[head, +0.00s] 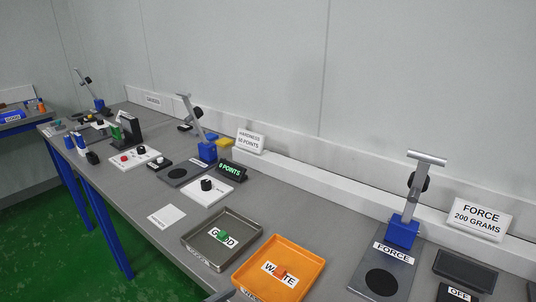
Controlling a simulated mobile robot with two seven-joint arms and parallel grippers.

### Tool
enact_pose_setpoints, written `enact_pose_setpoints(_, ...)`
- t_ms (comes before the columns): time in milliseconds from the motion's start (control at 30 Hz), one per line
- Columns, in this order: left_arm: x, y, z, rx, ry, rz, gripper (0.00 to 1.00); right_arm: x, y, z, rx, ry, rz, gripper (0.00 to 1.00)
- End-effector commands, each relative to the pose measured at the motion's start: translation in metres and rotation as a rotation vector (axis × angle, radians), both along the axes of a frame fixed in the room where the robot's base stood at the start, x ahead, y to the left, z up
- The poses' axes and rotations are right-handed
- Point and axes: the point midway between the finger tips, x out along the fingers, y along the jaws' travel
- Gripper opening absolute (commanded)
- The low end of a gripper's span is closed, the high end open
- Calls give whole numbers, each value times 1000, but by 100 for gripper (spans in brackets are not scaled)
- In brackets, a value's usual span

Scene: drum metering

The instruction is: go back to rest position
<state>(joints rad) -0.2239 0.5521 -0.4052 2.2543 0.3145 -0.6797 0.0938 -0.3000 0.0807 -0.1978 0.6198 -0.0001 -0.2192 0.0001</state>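Neither of my grippers shows in the head view. A small grey sliver at the bottom edge, left of the orange tray, is too cut off to identify. The long grey bench (322,232) runs from the lower right to the far left. A grey metal tray (190,243) marked GOOD holds a small green piece (223,236). The orange tray (313,262) beside it, marked WASTE, holds a small red piece (281,273).
The hardness stand (207,150) and a green-lit display (232,170) are farther left. Green floor (60,240) lies open at lower left.

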Motion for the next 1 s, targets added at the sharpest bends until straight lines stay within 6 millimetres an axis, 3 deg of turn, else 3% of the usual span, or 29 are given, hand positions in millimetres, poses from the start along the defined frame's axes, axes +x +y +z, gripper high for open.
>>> enact_pose_setpoints(300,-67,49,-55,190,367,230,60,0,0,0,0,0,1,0)
enact_pose_setpoints(633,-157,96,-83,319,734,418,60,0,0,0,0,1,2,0)
enact_pose_setpoints(1000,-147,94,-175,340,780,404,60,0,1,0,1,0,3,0)
